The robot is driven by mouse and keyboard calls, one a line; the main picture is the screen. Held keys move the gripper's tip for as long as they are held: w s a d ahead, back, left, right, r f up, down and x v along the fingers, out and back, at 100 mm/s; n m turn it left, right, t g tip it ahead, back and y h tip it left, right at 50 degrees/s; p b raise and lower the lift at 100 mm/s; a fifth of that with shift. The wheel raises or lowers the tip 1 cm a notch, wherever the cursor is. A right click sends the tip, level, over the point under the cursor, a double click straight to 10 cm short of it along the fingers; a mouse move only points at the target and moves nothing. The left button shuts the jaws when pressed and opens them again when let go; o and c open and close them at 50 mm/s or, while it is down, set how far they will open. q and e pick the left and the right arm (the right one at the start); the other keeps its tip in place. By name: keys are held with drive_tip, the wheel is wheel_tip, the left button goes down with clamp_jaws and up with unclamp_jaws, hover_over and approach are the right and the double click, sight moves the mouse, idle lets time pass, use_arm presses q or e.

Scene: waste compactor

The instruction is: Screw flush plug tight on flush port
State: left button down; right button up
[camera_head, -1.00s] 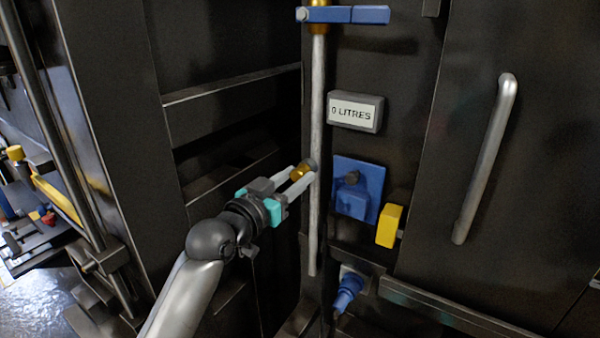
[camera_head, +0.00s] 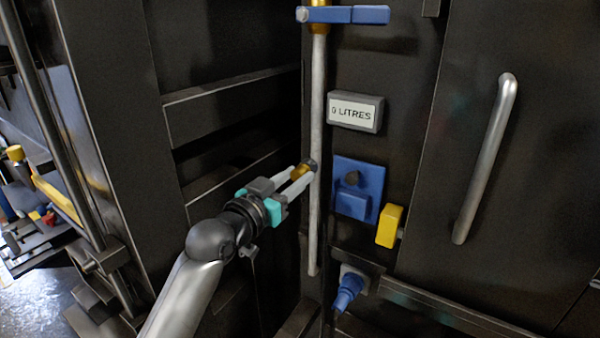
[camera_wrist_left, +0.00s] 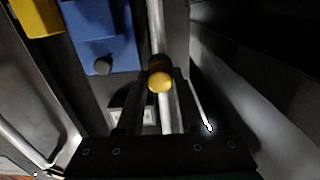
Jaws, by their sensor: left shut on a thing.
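The flush plug is a small brass-yellow piece (camera_head: 299,172) between the fingers of my left gripper (camera_head: 301,177). My left gripper is shut on it, beside the pale vertical pipe (camera_head: 316,110). A dark round fitting (camera_head: 311,164) at the pipe, seemingly the flush port, lies right at the plug's far end; whether the threads are engaged cannot be told. In the left wrist view the plug's rounded brass end (camera_wrist_left: 160,81) sits between the two fingers, in line with the pipe (camera_wrist_left: 156,30) behind it. The right gripper is not in view.
A blue valve lever (camera_head: 345,15) crosses the pipe's top. Right of the pipe are a "0 LITRES" sign (camera_head: 355,111), a blue plate with a dark knob (camera_head: 372,172), a yellow block (camera_head: 389,226) and a blue connector (camera_head: 348,291). A long door handle (camera_head: 485,160) stands farther right.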

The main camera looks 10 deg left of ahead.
use_arm(q)
drive_tip(key=m, duration=0.5)
drive_tip(key=m+p, duration=0.1)
drive_tip(key=m, duration=0.2)
drive_tip(key=shift+r+m, duration=0.1)
drive_tip(key=shift+m, duration=1.1)
drive_tip(key=m+p, duration=0.1)
drive_tip(key=m, duration=0.3)
drive_tip(key=shift+p, duration=0.35)
drive_tip(key=shift+m, duration=0.6)
